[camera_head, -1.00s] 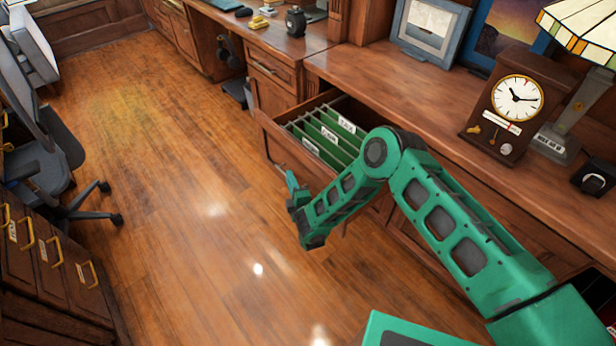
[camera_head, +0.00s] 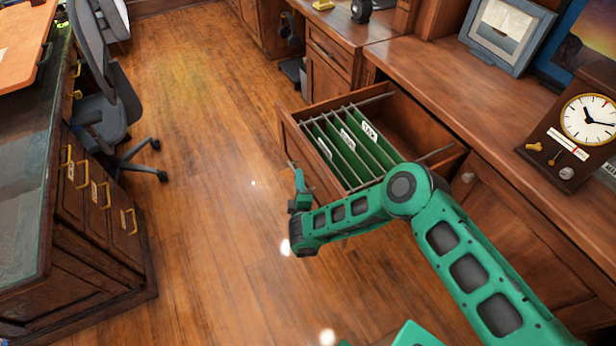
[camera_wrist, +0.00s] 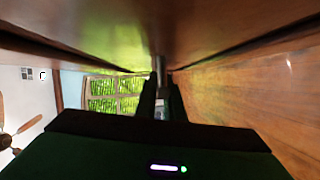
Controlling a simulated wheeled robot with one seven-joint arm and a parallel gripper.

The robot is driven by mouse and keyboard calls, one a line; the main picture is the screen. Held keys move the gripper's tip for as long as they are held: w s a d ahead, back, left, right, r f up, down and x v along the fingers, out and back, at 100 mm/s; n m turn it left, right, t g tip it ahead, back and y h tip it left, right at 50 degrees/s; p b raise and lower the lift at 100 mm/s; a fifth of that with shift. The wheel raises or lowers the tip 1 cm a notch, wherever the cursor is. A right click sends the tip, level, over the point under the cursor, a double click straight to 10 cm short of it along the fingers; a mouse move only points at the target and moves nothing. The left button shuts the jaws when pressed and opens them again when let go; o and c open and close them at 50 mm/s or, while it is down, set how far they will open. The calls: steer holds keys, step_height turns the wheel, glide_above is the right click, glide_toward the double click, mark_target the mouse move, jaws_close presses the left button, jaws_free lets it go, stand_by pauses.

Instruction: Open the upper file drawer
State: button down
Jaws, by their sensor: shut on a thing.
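The upper file drawer (camera_head: 291,136) is pulled well out of the desk on the right and holds green hanging files (camera_head: 340,142) with white labels. My gripper (camera_head: 295,172) is at the outer face of the drawer front in the head view, partly hidden by its own wrist. In the wrist view, my gripper's dark fingers (camera_wrist: 161,98) are closed around a narrow metal piece, the drawer handle (camera_wrist: 160,65). The drawer face runs close along the top of that view. The handle cannot be made out in the head view.
A wooden cabinet with brass handles (camera_head: 98,205) stands at the left, with an office chair (camera_head: 105,100) behind it. Open wood floor (camera_head: 215,190) lies between. A clock (camera_head: 580,125) and picture frame (camera_head: 508,35) stand on the desk top.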

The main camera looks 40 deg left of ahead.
stand_by(0.3)
steer(key=c, duration=1.9)
jaws_free()
steer(key=shift+f, duration=0.1)
steer(key=shift+o, duration=0.2)
steer(key=v, duration=1)
steer(key=shift+s+d, duration=0.15)
steer(key=shift+d, duration=0.1)
